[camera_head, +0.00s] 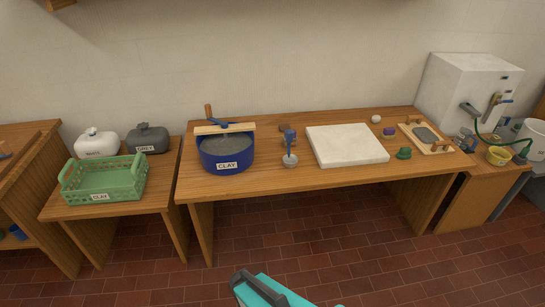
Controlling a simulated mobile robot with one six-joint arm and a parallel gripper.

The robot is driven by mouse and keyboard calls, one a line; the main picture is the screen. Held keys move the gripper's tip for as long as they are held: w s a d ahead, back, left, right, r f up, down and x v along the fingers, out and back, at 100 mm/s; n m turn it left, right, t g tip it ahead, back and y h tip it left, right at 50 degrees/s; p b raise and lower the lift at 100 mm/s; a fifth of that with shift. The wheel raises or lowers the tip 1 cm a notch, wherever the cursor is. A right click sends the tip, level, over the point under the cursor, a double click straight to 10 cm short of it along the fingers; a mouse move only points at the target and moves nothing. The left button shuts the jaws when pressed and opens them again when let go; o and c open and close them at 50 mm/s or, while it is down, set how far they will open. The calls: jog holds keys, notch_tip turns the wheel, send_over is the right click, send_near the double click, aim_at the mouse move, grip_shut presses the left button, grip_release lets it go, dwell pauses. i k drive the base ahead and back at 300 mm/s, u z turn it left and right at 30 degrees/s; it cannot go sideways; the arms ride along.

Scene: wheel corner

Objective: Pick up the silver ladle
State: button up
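A small tool with a round silver-grey bowl (290,160) and a blue upright handle stands on the long wooden table, just right of the blue clay tub. It looks like the ladle, but it is small and I cannot make out its full shape. A teal and dark grey part of my own body shows at the bottom edge, well below and apart from the table. No gripper fingers can be made out in view.
The blue tub (227,166) labelled CLAY has a wooden bar across its top. A white slab (346,145) lies to the right of the tool. A green basket (104,181) stands on the left table. The brick floor (330,240) before the long table is clear.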

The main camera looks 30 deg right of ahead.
aim_at(290, 161)
jog(key=z, duration=0.85)
jog(key=k, duration=0.1)
jog(key=u, duration=2.25)
jog(key=i, duration=1.3)
jog(key=z, duration=3.1)
jog(key=i, duration=0.1)
jog(key=u, duration=1.55)
